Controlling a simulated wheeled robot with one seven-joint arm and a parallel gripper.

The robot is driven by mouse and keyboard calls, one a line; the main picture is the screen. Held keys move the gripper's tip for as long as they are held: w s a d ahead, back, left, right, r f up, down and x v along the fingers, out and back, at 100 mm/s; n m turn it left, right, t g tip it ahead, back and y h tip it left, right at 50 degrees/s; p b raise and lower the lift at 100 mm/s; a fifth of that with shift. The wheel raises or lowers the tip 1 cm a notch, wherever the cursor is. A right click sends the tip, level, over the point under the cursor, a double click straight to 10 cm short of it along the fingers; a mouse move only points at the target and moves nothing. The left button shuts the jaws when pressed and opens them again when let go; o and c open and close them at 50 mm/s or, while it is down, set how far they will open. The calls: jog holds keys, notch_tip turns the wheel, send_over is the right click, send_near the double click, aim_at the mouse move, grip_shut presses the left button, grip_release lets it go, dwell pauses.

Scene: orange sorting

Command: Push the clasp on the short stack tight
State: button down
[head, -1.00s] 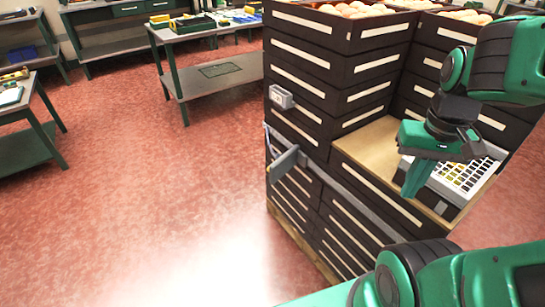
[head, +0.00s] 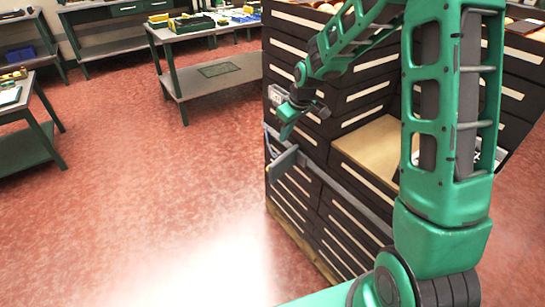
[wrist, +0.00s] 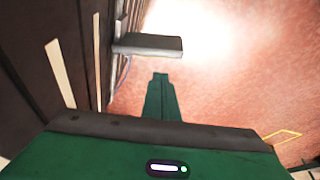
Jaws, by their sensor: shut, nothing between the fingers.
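The short stack of dark crates (head: 312,215) stands in the middle, with a grey strap (head: 360,193) around it. The clasp (head: 284,162) is a grey lever at its left corner, standing out from the crates at an angle. In the wrist view the clasp (wrist: 150,44) juts out from the crate side at the upper middle. My gripper (head: 285,133) points down just above the clasp and is apart from it. Its closed, empty fingers (wrist: 161,78) show in the wrist view, with their tips a little below the clasp in the picture.
Taller crate stacks (head: 290,45) holding oranges stand behind. A small grey box (head: 275,94) is fixed on the crates beside my gripper. A wooden board (head: 370,150) tops the short stack. The red floor (head: 150,200) to the left is clear; workbenches (head: 215,75) stand farther back.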

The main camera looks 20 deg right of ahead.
jog(key=n, duration=0.1)
send_over(281, 162)
jog(key=w, duration=0.3)
notch_tip(281, 162, down, 6)
jog(key=x, duration=1)
jog(key=shift+a+y, duration=0.25)
jog(key=shift+y, duration=0.05)
jog(key=shift+s+d+r, duration=0.1)
